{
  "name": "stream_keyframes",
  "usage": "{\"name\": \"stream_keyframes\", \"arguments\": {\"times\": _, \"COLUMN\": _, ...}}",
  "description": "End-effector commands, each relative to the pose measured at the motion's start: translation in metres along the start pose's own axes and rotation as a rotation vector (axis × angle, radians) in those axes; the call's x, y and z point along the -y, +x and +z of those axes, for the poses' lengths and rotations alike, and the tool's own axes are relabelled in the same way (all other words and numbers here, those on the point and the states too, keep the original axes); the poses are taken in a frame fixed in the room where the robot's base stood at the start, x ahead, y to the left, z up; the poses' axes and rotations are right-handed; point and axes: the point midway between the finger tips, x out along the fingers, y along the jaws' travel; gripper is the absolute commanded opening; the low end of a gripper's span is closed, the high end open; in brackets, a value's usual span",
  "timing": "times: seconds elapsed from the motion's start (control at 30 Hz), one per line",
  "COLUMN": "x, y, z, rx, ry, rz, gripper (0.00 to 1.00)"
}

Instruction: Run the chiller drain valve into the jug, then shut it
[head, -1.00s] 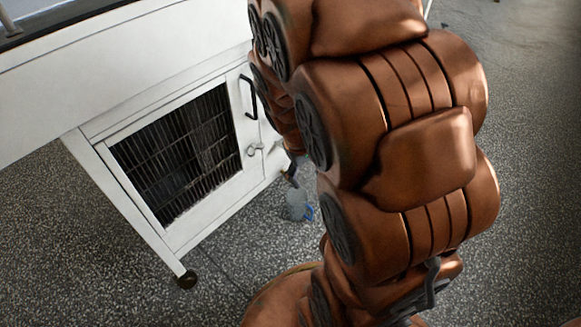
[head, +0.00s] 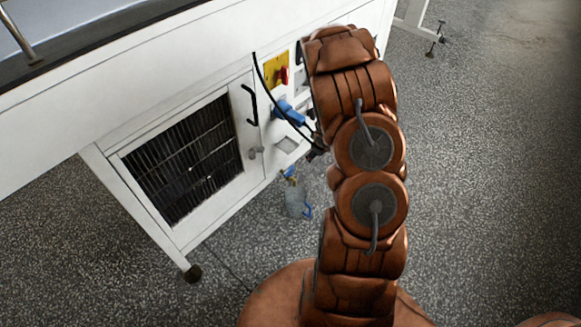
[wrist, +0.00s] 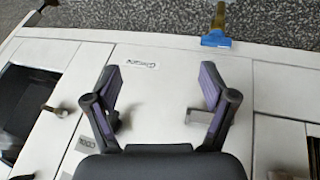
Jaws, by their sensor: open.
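The drain valve (head: 289,172), small with brass and blue parts, sits low on the white chiller cabinet in the head view. In the wrist view its blue lever (wrist: 215,41) and brass body (wrist: 219,15) show at the top, beyond my fingers. The jug (head: 297,201), bluish and clear with a blue handle, stands on the floor just below the valve; its fill cannot be told. My gripper (wrist: 157,85) is open and empty, facing the white panel, short of the valve and apart from it. In the head view my arm mostly hides it.
The cabinet has a dark grille (head: 181,155), a black door handle (head: 249,105) and a small latch knob (head: 253,153). A yellow switch plate with a red knob (head: 283,75) and a blue plug (head: 288,112) with a black cable are close to my arm. Speckled floor right of my arm is clear.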

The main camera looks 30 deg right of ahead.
Motion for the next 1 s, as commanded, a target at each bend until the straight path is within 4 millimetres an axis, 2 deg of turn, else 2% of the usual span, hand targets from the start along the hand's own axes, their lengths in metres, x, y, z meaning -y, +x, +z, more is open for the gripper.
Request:
{"name": "stream_keyframes", "arguments": {"times": 0.2, "x": 0.026, "y": 0.036, "z": 0.009, "rx": -0.144, "ry": 0.009, "rz": -0.12, "gripper": 0.83}}
{"name": "stream_keyframes", "arguments": {"times": 0.3, "x": 0.042, "y": 0.047, "z": 0.009, "rx": -0.219, "ry": 0.022, "rz": -0.176, "gripper": 0.83}}
{"name": "stream_keyframes", "arguments": {"times": 0.5, "x": 0.066, "y": 0.056, "z": 0.007, "rx": -0.334, "ry": 0.054, "rz": -0.255, "gripper": 0.83}}
{"name": "stream_keyframes", "arguments": {"times": 0.77, "x": 0.078, "y": 0.06, "z": 0.004, "rx": -0.384, "ry": 0.068, "rz": -0.286, "gripper": 0.83}}
{"name": "stream_keyframes", "arguments": {"times": 1.0, "x": 0.084, "y": 0.077, "z": -0.002, "rx": -0.384, "ry": 0.067, "rz": -0.289, "gripper": 0.83}}
